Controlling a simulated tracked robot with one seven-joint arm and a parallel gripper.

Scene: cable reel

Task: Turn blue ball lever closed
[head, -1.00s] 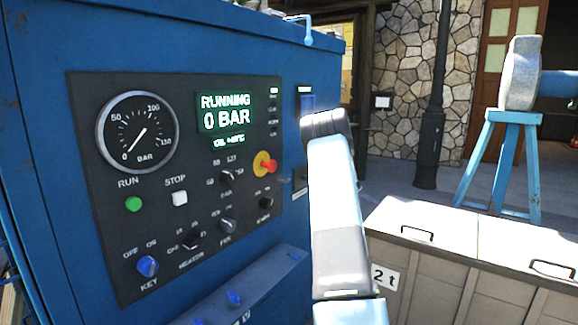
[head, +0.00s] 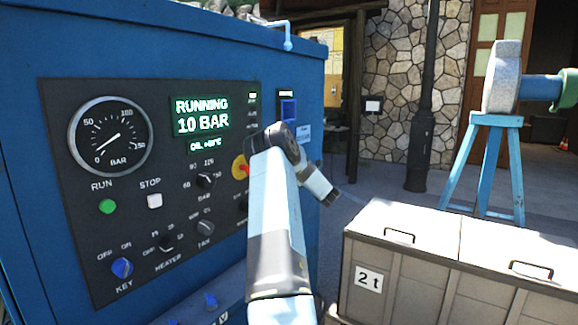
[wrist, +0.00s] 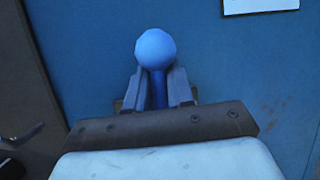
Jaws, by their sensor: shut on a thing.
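The blue ball lever (wrist: 156,48) shows in the wrist view with its round knob up and its stem running down between my fingers. My gripper (wrist: 159,88) is shut on the lever's stem just below the ball, one finger on each side. The lever stands out in front of a blue panel. In the head view my arm reaches to the right side of the blue cabinet (head: 195,60), and the gripper's fingertips and the lever are hidden there.
The cabinet's control panel (head: 60,200) carries a gauge (head: 110,137), knobs and a display (head: 201,117) reading RUNNING 10 BAR. A grey-brown crate marked 2 t (head: 400,270) stands to the right. A blue trestle (head: 490,165) is behind it. Paved ground lies between.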

